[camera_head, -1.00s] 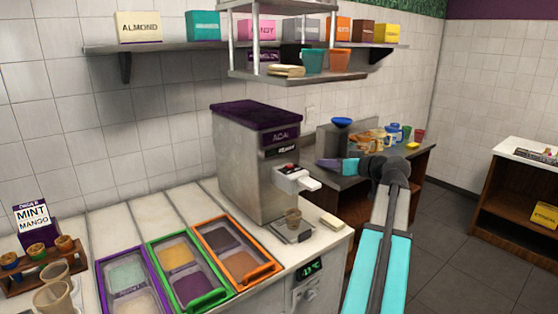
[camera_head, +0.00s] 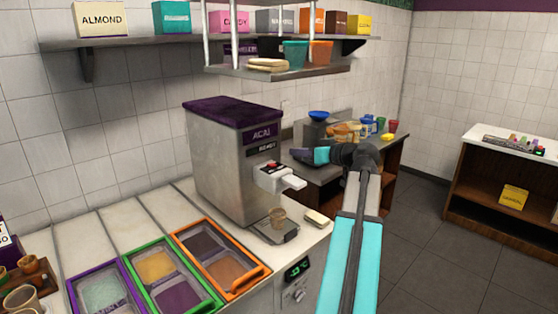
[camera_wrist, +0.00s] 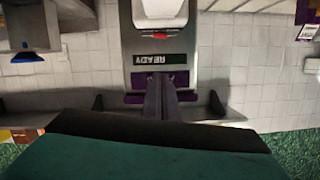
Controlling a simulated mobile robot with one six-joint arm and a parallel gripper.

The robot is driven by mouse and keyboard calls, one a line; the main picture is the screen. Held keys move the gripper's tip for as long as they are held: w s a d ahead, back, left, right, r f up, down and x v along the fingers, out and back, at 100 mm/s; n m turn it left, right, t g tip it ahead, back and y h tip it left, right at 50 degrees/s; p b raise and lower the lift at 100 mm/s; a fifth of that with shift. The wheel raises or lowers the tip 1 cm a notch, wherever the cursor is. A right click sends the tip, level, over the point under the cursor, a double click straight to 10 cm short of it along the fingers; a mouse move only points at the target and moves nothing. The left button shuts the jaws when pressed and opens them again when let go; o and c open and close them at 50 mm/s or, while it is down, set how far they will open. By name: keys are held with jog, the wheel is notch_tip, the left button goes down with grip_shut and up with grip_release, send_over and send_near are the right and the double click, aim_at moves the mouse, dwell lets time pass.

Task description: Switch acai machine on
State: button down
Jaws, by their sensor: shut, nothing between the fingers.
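The acai machine (camera_head: 222,165) is a grey box with a purple lid and an ACAI label, standing on the white counter. A small red button (camera_head: 272,164) sits on top of its white dispensing head (camera_head: 280,178). My gripper (camera_head: 300,154) is to the right of the machine's front, apart from it. In the wrist view, which is upside down, my gripper's fingers (camera_wrist: 160,97) are together and empty, pointing at the machine's front. The red button (camera_wrist: 160,36) and a READY display (camera_wrist: 160,57) show there.
Topping trays with purple, green and orange rims (camera_head: 225,262) sit in the counter left of the machine. A hanging shelf (camera_head: 285,70) is above it. A side counter (camera_head: 390,150) with a blue bowl and jars stands behind my arm. Dark floor is open at right.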

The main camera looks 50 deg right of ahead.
jog(key=p, duration=0.4)
send_over(275, 170)
jog(key=d, duration=0.1)
jog(key=shift+s+d+f, duration=0.1)
jog(key=shift+s+f, duration=0.1)
jog(key=shift+f, duration=0.85)
jog(key=shift+w+f, duration=0.25)
jog(key=shift+a+f+p, duration=0.2)
jog(key=shift+f+p, duration=0.2)
jog(key=shift+f, duration=0.55)
jog(key=shift+a+f+p, duration=0.15)
jog(key=shift+f+p, duration=0.2)
jog(key=shift+f, duration=0.6)
jog(key=shift+s+a+f+n+b, duration=0.1)
jog(key=shift+a+f+n+b, duration=0.3)
jog(key=shift+b, duration=2)
jog(key=shift+d, duration=0.15)
